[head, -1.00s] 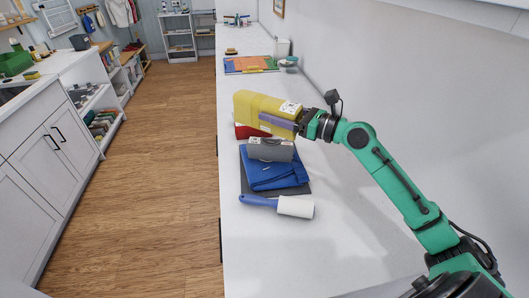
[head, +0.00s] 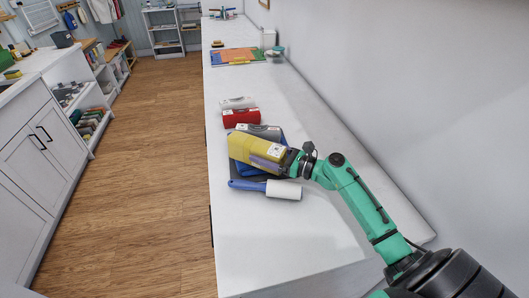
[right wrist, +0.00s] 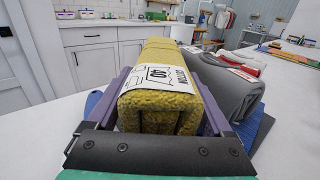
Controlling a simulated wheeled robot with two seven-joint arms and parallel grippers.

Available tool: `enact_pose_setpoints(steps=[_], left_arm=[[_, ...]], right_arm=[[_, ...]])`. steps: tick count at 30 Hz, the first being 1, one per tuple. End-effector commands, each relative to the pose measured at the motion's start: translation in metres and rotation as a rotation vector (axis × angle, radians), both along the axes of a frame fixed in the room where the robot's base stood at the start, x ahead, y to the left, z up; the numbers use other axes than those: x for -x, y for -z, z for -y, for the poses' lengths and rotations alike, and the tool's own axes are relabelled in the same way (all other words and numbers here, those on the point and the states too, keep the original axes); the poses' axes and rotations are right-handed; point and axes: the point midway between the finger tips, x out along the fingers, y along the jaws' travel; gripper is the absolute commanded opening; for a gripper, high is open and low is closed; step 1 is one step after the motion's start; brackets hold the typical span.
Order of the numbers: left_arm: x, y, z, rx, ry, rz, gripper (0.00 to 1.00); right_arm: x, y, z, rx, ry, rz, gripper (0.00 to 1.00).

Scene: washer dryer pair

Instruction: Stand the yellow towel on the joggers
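The yellow towel (head: 252,151) is a rolled or folded block with a white label. It lies lengthwise in my right gripper (head: 272,160), over the blue joggers (head: 247,171). In the right wrist view the towel (right wrist: 160,105) sits between the two purple fingers of the gripper (right wrist: 162,85), which are shut on it. The folded joggers show at the towel's near side, on a dark mat; the towel covers much of them. I cannot tell whether the towel touches them. A grey rolled towel (head: 260,131) is just behind it, also in the right wrist view (right wrist: 225,85). My left gripper is not in view.
A lint roller (head: 283,189) with a blue handle lies just in front of the joggers. A red folded cloth (head: 241,118) and a pale one (head: 238,103) are farther back. A wall runs along the right of the white counter (head: 240,235). The counter's front part is clear.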

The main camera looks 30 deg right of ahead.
Motion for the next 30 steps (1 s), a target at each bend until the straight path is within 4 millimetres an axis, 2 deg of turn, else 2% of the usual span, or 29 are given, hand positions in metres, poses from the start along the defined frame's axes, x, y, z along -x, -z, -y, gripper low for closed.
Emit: enact_pose_setpoints(steps=[11, 14, 24, 30], left_arm=[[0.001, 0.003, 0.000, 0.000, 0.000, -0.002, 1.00], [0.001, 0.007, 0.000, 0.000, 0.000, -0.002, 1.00], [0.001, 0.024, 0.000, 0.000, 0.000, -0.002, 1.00], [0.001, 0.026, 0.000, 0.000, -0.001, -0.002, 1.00]], right_arm=[[0.006, 0.001, 0.004, 0.000, 0.001, -0.001, 1.00], [0.018, 0.003, 0.012, -0.001, 0.000, -0.002, 1.00], [0.081, 0.003, 0.055, 0.000, 0.001, -0.002, 1.00], [0.098, 0.000, 0.067, -0.001, -0.001, -0.001, 1.00]])
